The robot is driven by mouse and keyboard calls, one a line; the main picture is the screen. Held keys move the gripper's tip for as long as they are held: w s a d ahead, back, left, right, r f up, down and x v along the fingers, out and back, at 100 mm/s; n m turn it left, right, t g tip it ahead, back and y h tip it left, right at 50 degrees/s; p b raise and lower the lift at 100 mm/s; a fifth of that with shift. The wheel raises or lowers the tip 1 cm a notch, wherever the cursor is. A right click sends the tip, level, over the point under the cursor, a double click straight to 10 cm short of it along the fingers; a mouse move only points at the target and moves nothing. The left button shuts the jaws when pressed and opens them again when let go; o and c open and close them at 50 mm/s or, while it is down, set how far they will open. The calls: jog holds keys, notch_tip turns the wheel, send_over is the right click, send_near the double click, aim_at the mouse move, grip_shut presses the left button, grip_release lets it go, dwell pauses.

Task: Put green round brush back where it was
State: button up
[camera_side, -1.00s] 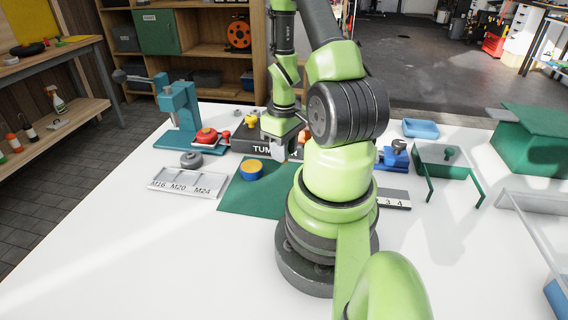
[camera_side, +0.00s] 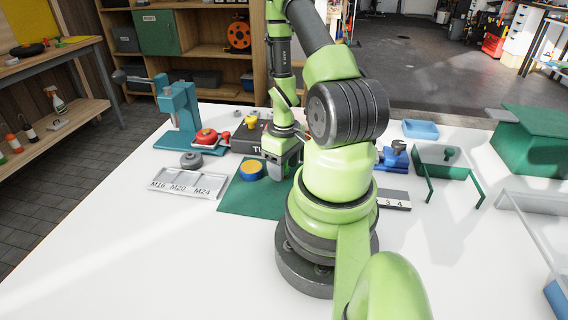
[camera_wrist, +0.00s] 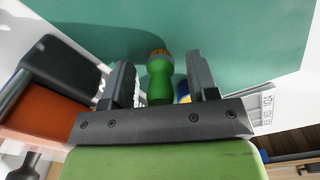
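The green round brush (camera_wrist: 159,82) has a green handle and tan bristles. In the wrist view it is between the two fingers of my gripper (camera_wrist: 160,82), with gaps on both sides. My gripper is open, and I see no finger touching the brush. In the side view my gripper (camera_side: 283,172) is low over the green mat (camera_side: 240,200), right of the blue and yellow round piece (camera_side: 251,169). The brush is hidden there. I cannot tell which spot is the brush's former place.
A grey tray marked M16, M20, M24 (camera_side: 188,184) lies left of the mat. A dark box (camera_side: 247,142) stands behind it. A teal press (camera_side: 178,112) is at the back left. A blue vise (camera_side: 394,158) and green frame (camera_side: 459,171) stand right. The front left table is clear.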

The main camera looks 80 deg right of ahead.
jog(key=shift+r, duration=0.1)
notch_tip(320, 180, up, 12)
jog(key=w+a+r+t+h, duration=0.1)
jog(key=w+a+r+t, duration=0.3)
jog(key=w+a+r, duration=0.5)
jog(key=s+a+r+t+y, duration=0.1)
jog(key=s+a+r, duration=0.2)
jog(key=a, duration=0.3)
jog(key=s+a+r+t+y, duration=0.2)
jog(key=a+r, duration=0.3)
jog(key=a, duration=0.2)
jog(key=shift+s+r+n, duration=0.35)
jog(key=shift+s+n, duration=0.05)
